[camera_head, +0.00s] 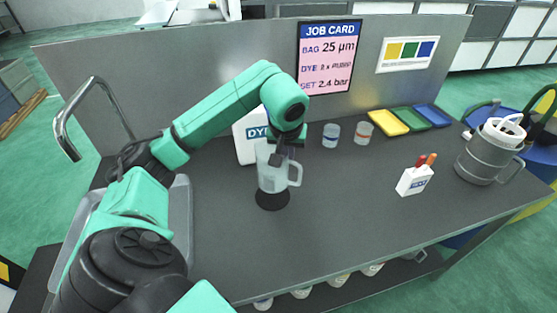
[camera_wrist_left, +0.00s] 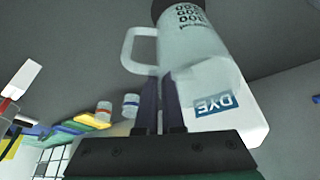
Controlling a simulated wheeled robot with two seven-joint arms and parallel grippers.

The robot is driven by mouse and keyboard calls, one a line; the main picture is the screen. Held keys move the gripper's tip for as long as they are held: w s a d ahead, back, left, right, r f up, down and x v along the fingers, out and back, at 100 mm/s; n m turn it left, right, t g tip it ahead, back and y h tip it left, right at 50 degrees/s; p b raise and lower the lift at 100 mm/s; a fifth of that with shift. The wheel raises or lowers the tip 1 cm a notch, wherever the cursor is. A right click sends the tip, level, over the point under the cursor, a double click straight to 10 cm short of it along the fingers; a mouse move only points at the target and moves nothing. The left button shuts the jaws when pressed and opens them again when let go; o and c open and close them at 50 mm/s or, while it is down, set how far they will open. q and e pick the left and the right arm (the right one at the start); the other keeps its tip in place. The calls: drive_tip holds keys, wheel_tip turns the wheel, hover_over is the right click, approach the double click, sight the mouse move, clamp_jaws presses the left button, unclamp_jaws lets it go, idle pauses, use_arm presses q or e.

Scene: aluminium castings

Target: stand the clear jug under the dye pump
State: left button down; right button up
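The clear jug (camera_head: 274,176) is upright in the head view, its handle to the right. It is at a dark round disc (camera_head: 272,201) on the grey bench; I cannot tell whether it touches the disc. My left gripper (camera_head: 280,157) reaches down to its rim from above. In the left wrist view the narrow fingers (camera_wrist_left: 161,105) are close together at the rim of the jug (camera_wrist_left: 195,50) and look shut on its wall. The white dye pump (camera_head: 244,146), labelled DYE, stands just behind the jug, partly hidden by my arm; its label shows in the wrist view (camera_wrist_left: 214,104).
Two small cups (camera_head: 331,135) stand behind to the right, near yellow, green and blue trays (camera_head: 411,120). A grey tray (camera_head: 181,225) lies at left. The front middle bench is clear.

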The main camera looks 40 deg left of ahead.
sight(286, 167)
use_arm(q)
drive_tip(key=f, duration=0.3)
drive_tip(key=f+p, duration=0.1)
drive_tip(key=f, duration=0.2)
drive_tip(key=shift+s+a, duration=0.1)
drive_tip(key=shift+a, duration=0.1)
drive_tip(key=shift+f, duration=0.2)
drive_tip(key=c, duration=1)
unclamp_jaws()
drive_tip(key=shift+c, duration=0.2)
use_arm(e)
drive_tip(key=shift+s+a+r, duration=0.1)
drive_tip(key=shift+a+r, duration=0.4)
drive_tip(key=shift+r, duration=0.05)
use_arm(q)
drive_tip(key=shift+d+r, duration=0.15)
drive_tip(key=shift+r, duration=0.3)
drive_tip(key=b+v, duration=0.1)
drive_tip(key=v, duration=1)
use_arm(e)
drive_tip(key=shift+d+f, duration=0.3)
drive_tip(key=shift+f, duration=0.2)
